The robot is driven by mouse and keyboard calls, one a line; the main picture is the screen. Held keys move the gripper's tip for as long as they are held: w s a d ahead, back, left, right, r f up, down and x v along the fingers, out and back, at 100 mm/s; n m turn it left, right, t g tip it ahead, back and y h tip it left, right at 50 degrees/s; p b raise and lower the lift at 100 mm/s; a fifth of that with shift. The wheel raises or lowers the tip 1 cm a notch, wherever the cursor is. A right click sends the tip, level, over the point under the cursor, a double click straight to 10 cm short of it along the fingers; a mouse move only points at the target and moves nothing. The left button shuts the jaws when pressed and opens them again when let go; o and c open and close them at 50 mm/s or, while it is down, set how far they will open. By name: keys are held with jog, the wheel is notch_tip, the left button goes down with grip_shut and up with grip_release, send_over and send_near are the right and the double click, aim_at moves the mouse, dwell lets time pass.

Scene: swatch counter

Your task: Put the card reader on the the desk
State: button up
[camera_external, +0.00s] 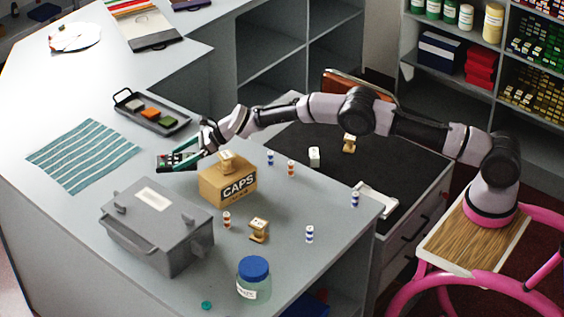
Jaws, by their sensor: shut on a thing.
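The card reader (170,160) is a small dark device with coloured keys, above or on the light grey counter (80,205). My gripper (186,155) has teal fingers and is shut on the card reader's right end. I cannot tell whether the reader touches the counter top. The desk (310,183) has a dark top and drawers, and adjoins the counter on the right. My arm reaches over it from the right.
The CAPS box (238,190) stands just right of the reader. A grey case (150,240) and striped cloth (82,155) lie nearby, with a swatch tray (172,127) behind.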

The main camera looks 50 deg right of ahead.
jog(key=shift+f, duration=1.7)
jog(key=shift+f, duration=0.1)
jog(key=o, duration=1.3)
jog(key=shift+f, duration=0.15)
jog(key=shift+o, duration=0.2)
jog(key=shift+d+r, duration=0.1)
jog(key=shift+r, duration=0.15)
jog(key=shift+s+d+r, duration=0.1)
jog(key=shift+d+r, duration=0.05)
jog(key=shift+d, duration=0.1)
jog(key=v, duration=1.1)
jog(key=shift+s, duration=0.15)
jog(key=shift+r, duration=0.1)
